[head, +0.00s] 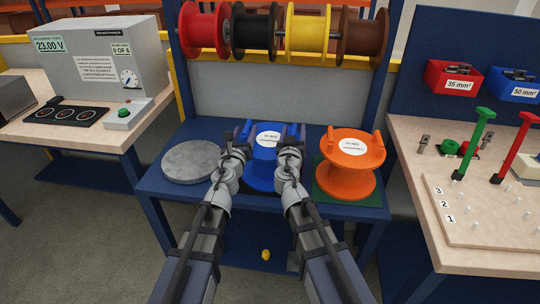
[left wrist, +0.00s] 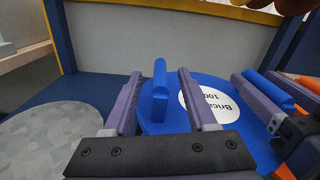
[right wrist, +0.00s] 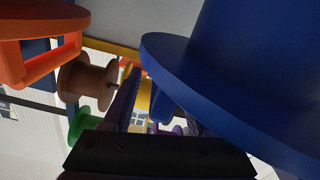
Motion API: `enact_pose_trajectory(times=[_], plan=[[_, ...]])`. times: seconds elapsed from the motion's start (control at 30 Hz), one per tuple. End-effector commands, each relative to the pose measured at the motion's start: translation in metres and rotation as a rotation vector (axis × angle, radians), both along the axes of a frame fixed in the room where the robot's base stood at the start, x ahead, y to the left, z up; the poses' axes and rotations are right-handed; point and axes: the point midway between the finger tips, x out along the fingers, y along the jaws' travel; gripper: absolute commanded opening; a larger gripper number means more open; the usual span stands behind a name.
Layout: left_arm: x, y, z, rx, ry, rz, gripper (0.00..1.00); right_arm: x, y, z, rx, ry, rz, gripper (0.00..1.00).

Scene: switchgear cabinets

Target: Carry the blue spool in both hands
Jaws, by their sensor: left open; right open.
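The blue spool (head: 262,170) stands upright in the middle of the blue bench, with a white label on top and a handle at each side. My left gripper (head: 241,131) is open at its left handle. In the left wrist view that blue handle (left wrist: 160,92) stands between the two fingers, with gaps beside it. My right gripper (head: 291,131) is open at the right handle; in the left wrist view this handle (left wrist: 268,90) shows by my right gripper's fingers. The right wrist view shows the spool's flange (right wrist: 240,80) close up; one finger is partly hidden there.
A grey round plate (head: 190,162) lies left of the spool. An orange spool (head: 346,170) stands on a green mat (head: 345,196) to the right. Red, black, yellow and brown reels hang above on a rod (head: 280,34). Side tables (head: 470,262) flank the bench.

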Motion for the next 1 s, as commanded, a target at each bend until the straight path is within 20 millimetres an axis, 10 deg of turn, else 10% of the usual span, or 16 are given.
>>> enact_pose_trajectory(times=[0.37, 0.87, 1.0], plan=[[0.0096, -0.0020, 0.0000, 0.000, 0.000, 0.000, 0.57, 0.0097, -0.0018, 0.0000, 0.000, 0.000, 0.001, 0.58], [0.0095, -0.0019, 0.0000, 0.000, 0.000, 0.000, 0.01, 0.0096, -0.0018, 0.0000, 0.000, 0.000, 0.001, 0.02], [0.0095, -0.0019, 0.0000, 0.000, 0.000, 0.000, 0.00, 0.0096, -0.0018, 0.0000, 0.000, 0.000, 0.001, 0.00]])
